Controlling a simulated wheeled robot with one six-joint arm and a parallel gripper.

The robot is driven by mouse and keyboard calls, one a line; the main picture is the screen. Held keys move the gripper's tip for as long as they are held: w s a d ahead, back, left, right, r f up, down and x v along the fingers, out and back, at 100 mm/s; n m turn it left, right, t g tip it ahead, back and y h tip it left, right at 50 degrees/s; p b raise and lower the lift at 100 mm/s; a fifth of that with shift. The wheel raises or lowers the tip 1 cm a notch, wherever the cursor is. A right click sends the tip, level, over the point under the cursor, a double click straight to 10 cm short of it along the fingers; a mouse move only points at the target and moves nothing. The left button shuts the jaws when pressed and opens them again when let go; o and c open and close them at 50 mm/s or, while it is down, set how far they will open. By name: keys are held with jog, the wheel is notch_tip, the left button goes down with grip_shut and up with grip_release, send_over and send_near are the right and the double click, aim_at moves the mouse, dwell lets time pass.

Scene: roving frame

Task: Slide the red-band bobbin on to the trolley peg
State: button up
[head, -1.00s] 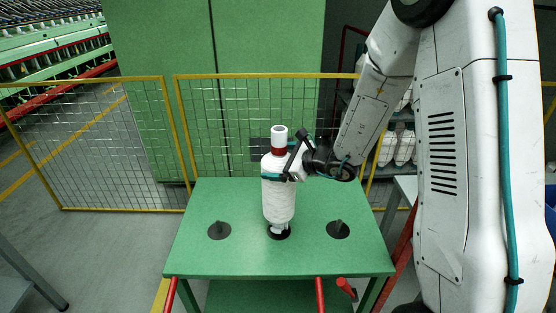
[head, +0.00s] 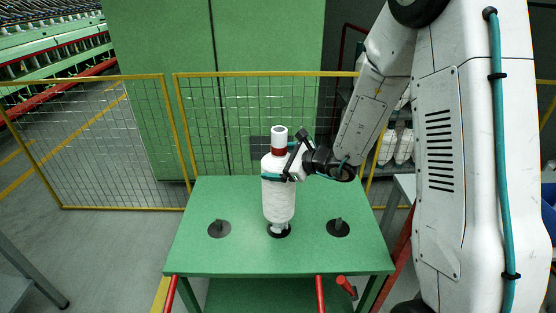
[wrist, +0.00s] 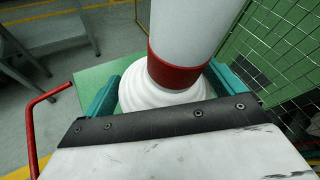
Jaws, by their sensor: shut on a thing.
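The red-band bobbin (head: 278,200) is a white wound bobbin with a red band near its top and a pale tube end. It stands upright over the middle disc (head: 287,232) of the green trolley (head: 200,257); its lower end meets or nearly meets the disc, and any peg there is hidden. My gripper (head: 280,177) is shut around its upper part from the right. In the wrist view the red band (wrist: 175,73) shows between the teal jaws (wrist: 102,96).
A yellow-framed mesh fence (head: 270,110) stands behind the trolley, with a green cabinet (head: 160,60) beyond. Red handles (head: 320,293) stick out at the trolley's front. White bobbins on a rack (head: 402,146) stand behind my arm. Floor at left is open.

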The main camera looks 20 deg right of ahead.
jog(key=shift+f, duration=0.65)
jog(key=o, duration=1.7)
jog(key=shift+f, duration=0.1)
jog(key=v, duration=0.8)
